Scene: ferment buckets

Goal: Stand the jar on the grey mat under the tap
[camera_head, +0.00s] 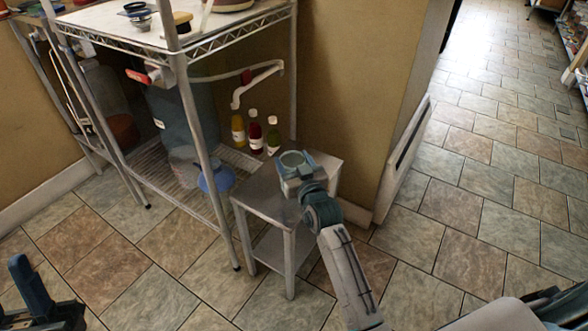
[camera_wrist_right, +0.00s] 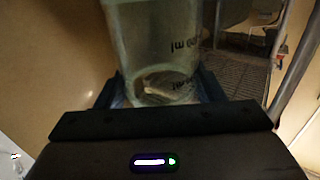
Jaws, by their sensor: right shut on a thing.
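The clear jar (camera_head: 292,158) shows its round open rim in the head view, over the top of the small metal side table. My right gripper (camera_head: 300,178) is shut on the jar. The right wrist view shows the clear jar wall (camera_wrist_right: 150,35) with dark ml markings, between the fingers. I cannot tell whether its base touches the table. A white pipe with a downturned spout (camera_head: 237,99) and a red handle (camera_head: 246,76) is to the left of the jar. I cannot make out a grey mat. My left gripper (camera_head: 45,295) is at the lower left, partly cut off.
A wire rack stands left of the side table (camera_head: 262,192), its front post (camera_head: 210,160) close by. On its lower shelf are several small bottles (camera_head: 256,134), a large blue-grey bucket (camera_head: 180,115) and a blue item (camera_head: 215,179). A wall (camera_head: 350,90) rises behind the table.

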